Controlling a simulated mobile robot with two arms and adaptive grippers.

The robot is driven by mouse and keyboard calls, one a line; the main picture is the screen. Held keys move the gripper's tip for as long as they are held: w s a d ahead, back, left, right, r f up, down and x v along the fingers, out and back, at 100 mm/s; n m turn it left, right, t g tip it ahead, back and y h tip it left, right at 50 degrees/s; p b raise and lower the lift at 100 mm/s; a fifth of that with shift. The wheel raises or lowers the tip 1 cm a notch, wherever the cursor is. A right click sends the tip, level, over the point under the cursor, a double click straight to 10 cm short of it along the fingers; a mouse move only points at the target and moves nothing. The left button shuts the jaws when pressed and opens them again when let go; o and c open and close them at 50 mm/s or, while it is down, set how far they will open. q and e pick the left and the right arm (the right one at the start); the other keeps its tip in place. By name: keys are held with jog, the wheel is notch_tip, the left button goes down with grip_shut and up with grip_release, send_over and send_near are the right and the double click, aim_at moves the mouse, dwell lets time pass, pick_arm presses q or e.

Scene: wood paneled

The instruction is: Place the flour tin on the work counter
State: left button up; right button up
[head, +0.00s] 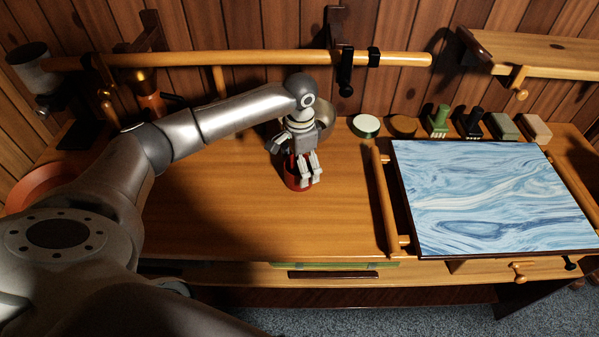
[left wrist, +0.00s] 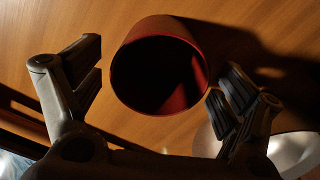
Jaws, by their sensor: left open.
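A red cylindrical tin (head: 293,183), the likely flour tin, stands on the wooden work counter (head: 220,220), left of the blue marbled board. No label is readable. The left wrist view shows the tin (left wrist: 203,75) with a round opening and a dark interior. My left gripper (head: 308,166) is at the tin, pointing down and partly hiding it in the head view. In the left wrist view its open fingers (left wrist: 165,82) are on either side of the tin, with counter visible between the left finger and the tin. My right gripper is not in view.
A blue marbled board (head: 490,195) with wooden side rails covers the counter's right part. A metal bowl (head: 324,113) is just behind my gripper. Several small blocks and brushes, including a green-handled one (head: 438,122), line the back. The counter's front left is clear.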

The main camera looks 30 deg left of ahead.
pick_arm(q)
notch_tip(320, 180, up, 9)
jog(key=shift+d+r+b, duration=0.1)
jog(key=shift+b, duration=0.55)
jog(key=shift+f, duration=0.2)
